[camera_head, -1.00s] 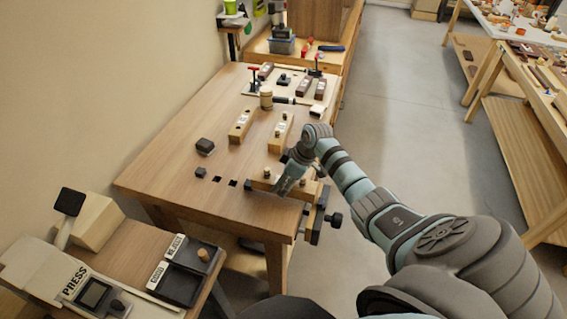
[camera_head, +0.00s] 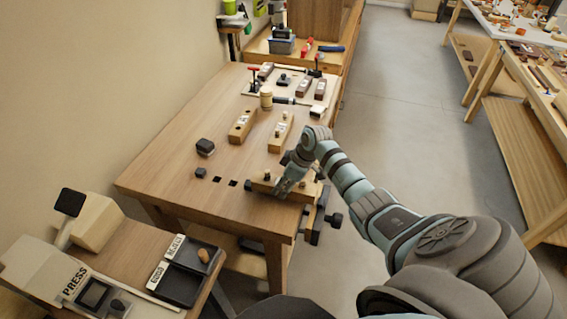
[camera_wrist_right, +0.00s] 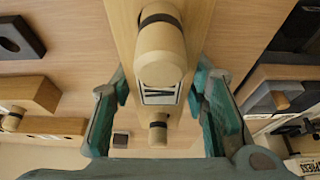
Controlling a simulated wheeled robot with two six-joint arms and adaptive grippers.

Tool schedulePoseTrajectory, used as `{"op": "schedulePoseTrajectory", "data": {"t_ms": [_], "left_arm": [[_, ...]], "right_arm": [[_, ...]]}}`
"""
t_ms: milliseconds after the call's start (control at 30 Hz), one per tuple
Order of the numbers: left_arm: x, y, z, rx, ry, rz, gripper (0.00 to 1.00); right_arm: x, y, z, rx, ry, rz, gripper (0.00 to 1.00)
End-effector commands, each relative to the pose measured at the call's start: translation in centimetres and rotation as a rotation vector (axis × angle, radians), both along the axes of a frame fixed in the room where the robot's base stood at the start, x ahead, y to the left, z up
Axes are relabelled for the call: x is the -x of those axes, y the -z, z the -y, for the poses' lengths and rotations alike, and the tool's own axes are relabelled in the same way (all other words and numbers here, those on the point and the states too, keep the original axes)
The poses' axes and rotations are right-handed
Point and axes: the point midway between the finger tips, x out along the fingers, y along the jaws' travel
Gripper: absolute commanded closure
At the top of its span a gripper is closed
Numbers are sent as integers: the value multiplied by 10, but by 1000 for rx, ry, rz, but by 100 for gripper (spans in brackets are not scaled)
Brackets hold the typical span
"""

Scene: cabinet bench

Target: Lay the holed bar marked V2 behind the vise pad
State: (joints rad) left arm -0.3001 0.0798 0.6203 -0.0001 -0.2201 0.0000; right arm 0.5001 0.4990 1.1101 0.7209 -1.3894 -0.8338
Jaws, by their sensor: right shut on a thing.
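A light wooden bar (camera_head: 262,186) with two round pegs standing up from it is at the near right edge of the bench. My right gripper (camera_head: 286,186) is shut on this bar. In the right wrist view the bar (camera_wrist_right: 122,28) runs between the two fingers, and a label with a V shows, partly hidden by a peg; its number cannot be read. The vise (camera_head: 315,222) is at the bench edge, close by the bar. Its pad is mostly hidden by my gripper and the bar, so I cannot tell whether they touch. My left gripper is not in view.
Two more wooden bars (camera_head: 242,126) (camera_head: 281,132) lie farther back, with a mallet beyond them. A dark block (camera_head: 205,147) and square bench holes (camera_head: 216,182) are to the left. The press stand with dark trays (camera_head: 182,284) is at the front left.

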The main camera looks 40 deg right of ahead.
Motion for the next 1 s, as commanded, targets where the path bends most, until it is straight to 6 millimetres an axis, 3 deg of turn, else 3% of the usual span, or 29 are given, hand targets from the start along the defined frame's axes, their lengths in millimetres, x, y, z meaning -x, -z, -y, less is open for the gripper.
{"op": "schedulePoseTrajectory", "data": {"t_ms": [1000], "left_arm": [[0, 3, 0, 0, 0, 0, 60]], "right_arm": [[-1, 8, 0, 0, -1, 2, 98]]}}
